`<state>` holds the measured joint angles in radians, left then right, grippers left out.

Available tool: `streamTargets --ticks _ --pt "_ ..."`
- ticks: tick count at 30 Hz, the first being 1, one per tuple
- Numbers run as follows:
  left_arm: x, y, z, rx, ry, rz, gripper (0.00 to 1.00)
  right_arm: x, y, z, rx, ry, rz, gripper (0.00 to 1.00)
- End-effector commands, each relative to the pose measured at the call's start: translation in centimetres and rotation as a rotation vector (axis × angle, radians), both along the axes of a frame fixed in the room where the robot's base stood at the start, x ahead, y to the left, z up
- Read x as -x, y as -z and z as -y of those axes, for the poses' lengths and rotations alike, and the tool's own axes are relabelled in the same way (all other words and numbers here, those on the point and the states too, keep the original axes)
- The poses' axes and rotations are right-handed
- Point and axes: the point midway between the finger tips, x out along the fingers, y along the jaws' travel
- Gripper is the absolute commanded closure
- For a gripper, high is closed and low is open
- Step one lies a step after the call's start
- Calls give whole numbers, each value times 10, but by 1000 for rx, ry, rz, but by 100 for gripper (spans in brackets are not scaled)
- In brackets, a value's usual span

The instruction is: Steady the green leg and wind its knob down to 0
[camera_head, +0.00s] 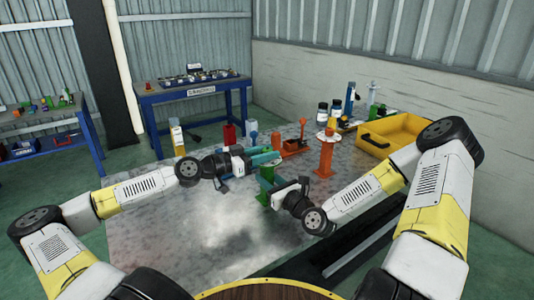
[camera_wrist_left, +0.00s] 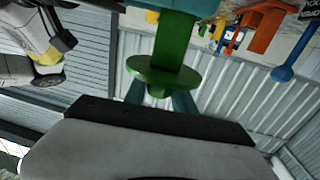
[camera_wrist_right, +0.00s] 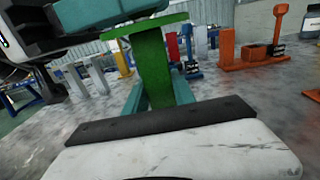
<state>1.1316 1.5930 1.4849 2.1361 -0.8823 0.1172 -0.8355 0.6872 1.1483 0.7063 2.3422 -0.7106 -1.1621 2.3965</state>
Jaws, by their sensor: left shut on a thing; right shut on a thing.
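The green leg (camera_head: 266,173) stands on the grey metal surface (camera_head: 190,225). In the left wrist view, tilted upside down, I see its post (camera_wrist_left: 178,42) and round disc (camera_wrist_left: 165,72). My left gripper (camera_head: 270,157) is above the leg, its teal fingers shut around the knob (camera_wrist_left: 156,92) beyond the disc; the knob is mostly hidden. My right gripper (camera_head: 272,186) is lower, shut on the post, which stands between its teal fingers in the right wrist view (camera_wrist_right: 154,92). No scale reading is legible.
An orange leg (camera_head: 326,157) with a disc top stands right of the green one. An orange tool (camera_head: 293,148), red block (camera_head: 229,134) and bottles stand behind. A yellow tray (camera_head: 378,146) is at the right. The front left surface is clear.

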Motion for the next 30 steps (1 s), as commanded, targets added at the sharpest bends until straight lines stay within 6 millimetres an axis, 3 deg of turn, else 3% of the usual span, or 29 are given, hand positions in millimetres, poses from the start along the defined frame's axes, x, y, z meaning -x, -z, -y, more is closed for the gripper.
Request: streamTargets --ticks 30 --pt "3 -2 5 3 -698 4 100 2 0 -3 1 -10 -2 100"
